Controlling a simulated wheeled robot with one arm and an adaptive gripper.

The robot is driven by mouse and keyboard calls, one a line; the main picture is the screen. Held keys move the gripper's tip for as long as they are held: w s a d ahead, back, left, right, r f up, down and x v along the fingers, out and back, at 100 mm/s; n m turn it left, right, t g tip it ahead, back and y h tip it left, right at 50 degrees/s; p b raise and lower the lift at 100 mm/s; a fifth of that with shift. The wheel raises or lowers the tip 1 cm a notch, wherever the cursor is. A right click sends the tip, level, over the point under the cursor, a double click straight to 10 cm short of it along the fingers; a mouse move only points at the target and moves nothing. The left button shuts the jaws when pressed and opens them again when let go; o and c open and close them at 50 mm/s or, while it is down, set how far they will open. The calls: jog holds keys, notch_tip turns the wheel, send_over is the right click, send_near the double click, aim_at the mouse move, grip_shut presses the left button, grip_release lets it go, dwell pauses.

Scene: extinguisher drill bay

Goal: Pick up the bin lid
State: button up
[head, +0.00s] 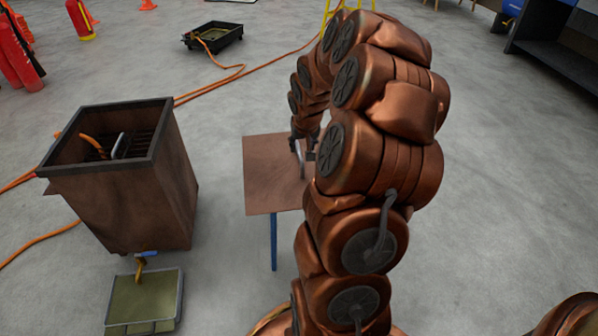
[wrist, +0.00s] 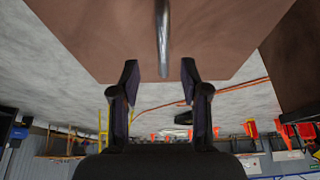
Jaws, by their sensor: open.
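The bin lid (head: 268,180) is a flat brown square plate with a metal bar handle (head: 298,157). It lies at the middle of the head view, raised above the floor, with a blue leg (head: 273,240) below it. In the wrist view the lid (wrist: 95,45) fills the top, and its handle (wrist: 162,35) runs down the middle. My gripper (wrist: 159,80) is open and empty. Its fingertips appear on either side of the handle's near end; contact is not visible. In the head view my arm hides the lid's right part and most of the gripper.
A brown open-topped bin (head: 125,195) stands left of the lid. A shallow framed tray (head: 143,300) is in front of it, and a black tray (head: 213,37) lies behind. Orange hoses (head: 215,82) cross the floor. Red extinguishers (head: 15,55) stand far left.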

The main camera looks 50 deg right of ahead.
aim_at(299, 152)
jog(key=shift+x, duration=0.95)
jog(key=shift+w+b+x, duration=0.15)
jog(key=shift+b+x, duration=0.5)
jog(key=shift+x, duration=0.75)
jog(key=shift+w+b+x, duration=0.2)
jog(key=shift+b+x, duration=0.45)
jog(key=shift+x, duration=0.75)
jog(key=shift+r, duration=0.2)
jog(key=shift+c, duration=0.2)
grip_shut()
